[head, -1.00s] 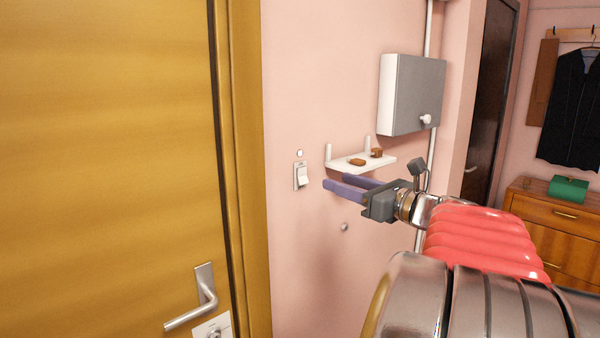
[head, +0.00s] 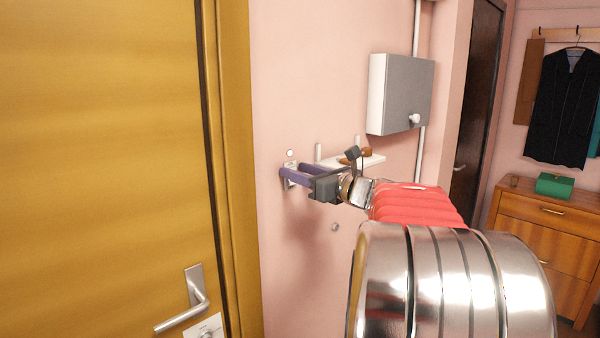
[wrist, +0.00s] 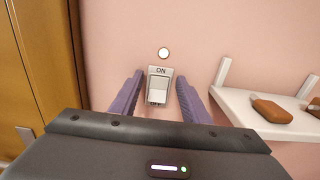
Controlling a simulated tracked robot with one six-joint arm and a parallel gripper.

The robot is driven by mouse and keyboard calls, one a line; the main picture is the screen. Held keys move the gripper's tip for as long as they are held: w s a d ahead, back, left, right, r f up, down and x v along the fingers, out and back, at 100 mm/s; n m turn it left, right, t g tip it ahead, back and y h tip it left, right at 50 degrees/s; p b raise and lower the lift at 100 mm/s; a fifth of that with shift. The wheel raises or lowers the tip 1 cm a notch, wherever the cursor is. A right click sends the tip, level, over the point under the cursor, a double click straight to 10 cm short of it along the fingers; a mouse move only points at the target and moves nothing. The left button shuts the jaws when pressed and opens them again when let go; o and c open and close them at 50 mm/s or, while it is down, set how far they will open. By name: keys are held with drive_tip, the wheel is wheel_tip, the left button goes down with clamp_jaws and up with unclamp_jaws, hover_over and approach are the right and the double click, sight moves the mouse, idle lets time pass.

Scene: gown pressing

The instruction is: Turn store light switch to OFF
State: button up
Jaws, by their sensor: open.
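The light switch (wrist: 159,87) is a small pale plate with a rocker on the pink wall. The word ON shows at its top in the wrist view, and a small round light (wrist: 163,53) glows pale above it. In the head view the switch (head: 289,185) is mostly hidden behind my fingers. My gripper (wrist: 158,98) is open, with one purple finger on each side of the switch in the picture. It also shows in the head view (head: 286,173). I cannot tell whether the fingers touch the plate or wall.
A white shelf (wrist: 243,107) with brown items (wrist: 271,110) is close to the right of my gripper. A grey wall box (head: 404,94) hangs above it. A yellow door (head: 100,150) with a lever handle (head: 196,297) is at left. A small round knob (head: 335,227) is below the gripper.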

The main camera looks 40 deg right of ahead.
drive_tip(key=shift+c, duration=0.7)
drive_tip(key=c, duration=0.9)
drive_tip(key=shift+f, duration=0.15)
drive_tip(key=shift+s+f+t, duration=0.15)
drive_tip(key=shift+f+t, duration=0.2)
drive_tip(key=shift+t, duration=0.9)
drive_tip(key=shift+s+f+t, duration=0.1)
drive_tip(key=shift+f+t, duration=0.25)
drive_tip(key=shift+t, duration=0.9)
drive_tip(key=o, duration=1)
drive_tip(key=shift+o, duration=0.2)
drive_tip(key=shift+s, duration=0.15)
drive_tip(key=v, duration=1.3)
drive_tip(key=shift+s+f, duration=0.2)
drive_tip(key=shift+s, duration=0.05)
